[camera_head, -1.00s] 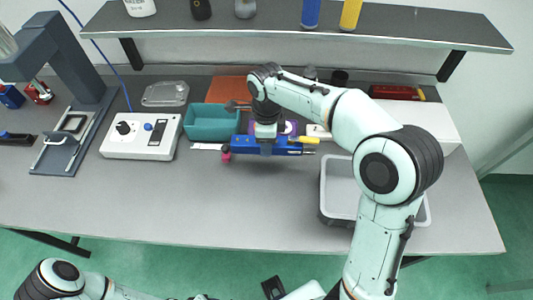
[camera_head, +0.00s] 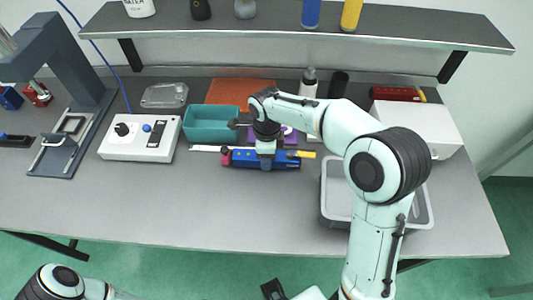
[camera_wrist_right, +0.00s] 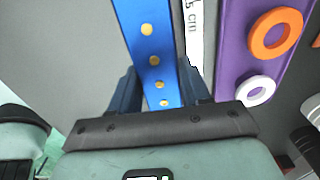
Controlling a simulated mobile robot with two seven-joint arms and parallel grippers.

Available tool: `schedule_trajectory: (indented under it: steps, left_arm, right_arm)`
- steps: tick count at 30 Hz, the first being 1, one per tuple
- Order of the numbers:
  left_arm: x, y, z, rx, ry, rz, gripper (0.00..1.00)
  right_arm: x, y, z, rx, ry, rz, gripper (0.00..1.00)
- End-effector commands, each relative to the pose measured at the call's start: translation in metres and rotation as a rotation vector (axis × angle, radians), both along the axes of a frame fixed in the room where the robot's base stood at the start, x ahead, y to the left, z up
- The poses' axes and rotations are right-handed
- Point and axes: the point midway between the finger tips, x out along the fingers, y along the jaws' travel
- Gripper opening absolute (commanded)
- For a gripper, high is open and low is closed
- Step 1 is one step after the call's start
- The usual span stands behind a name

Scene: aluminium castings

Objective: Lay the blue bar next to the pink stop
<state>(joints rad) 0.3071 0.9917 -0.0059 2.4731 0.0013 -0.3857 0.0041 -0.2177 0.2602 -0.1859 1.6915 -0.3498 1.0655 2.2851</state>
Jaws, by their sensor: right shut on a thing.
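The blue bar (camera_head: 285,163) lies lengthwise left to right, low over or on the table's front-middle area; I cannot tell whether it touches the table. My right gripper (camera_head: 266,161) is shut on its middle. In the right wrist view the bar (camera_wrist_right: 152,50) has yellow dots and passes between the fingers of the gripper (camera_wrist_right: 160,92). The pink stop (camera_head: 226,156) stands at the bar's left end, very close; I cannot tell whether they touch.
A white ruler (camera_head: 205,148) lies behind the bar. A purple plate (camera_wrist_right: 240,60) with orange and white rings is beside it. A teal bin (camera_head: 211,123), a white control box (camera_head: 140,138) and a grey tray (camera_head: 327,190) stand around. The front table is clear.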

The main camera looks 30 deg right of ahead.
Motion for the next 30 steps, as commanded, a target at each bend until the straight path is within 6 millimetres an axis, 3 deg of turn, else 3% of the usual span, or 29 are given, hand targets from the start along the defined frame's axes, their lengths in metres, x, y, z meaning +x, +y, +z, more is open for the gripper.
schedule_trajectory:
  steps: [7, 8, 10, 22, 26, 30]
  left_arm:
    - [-0.002, 0.000, -0.003, 0.000, 0.002, 0.000, 0.52]
    - [-0.002, 0.000, -0.003, 0.000, 0.002, 0.000, 0.52]
    - [-0.002, 0.000, -0.003, 0.000, 0.002, 0.000, 0.52]
    - [-0.001, 0.000, -0.001, 0.000, 0.001, 0.000, 0.52]
    - [0.004, 0.000, 0.008, 0.000, -0.004, 0.000, 0.52]
    - [0.005, 0.000, 0.010, 0.000, -0.006, 0.000, 0.52]
  right_arm:
    - [0.000, 0.000, -0.005, 0.000, -0.001, 0.000, 0.02]
    - [0.000, 0.000, -0.005, 0.000, 0.000, 0.000, 0.50]
    - [0.000, 0.000, -0.005, 0.000, 0.000, 0.000, 0.72]
    - [0.000, 0.000, -0.003, -0.001, 0.001, -0.001, 0.72]
    - [0.001, 0.000, 0.013, 0.000, -0.002, -0.001, 0.72]
    - [0.001, 0.000, 0.041, 0.000, -0.005, 0.000, 0.72]
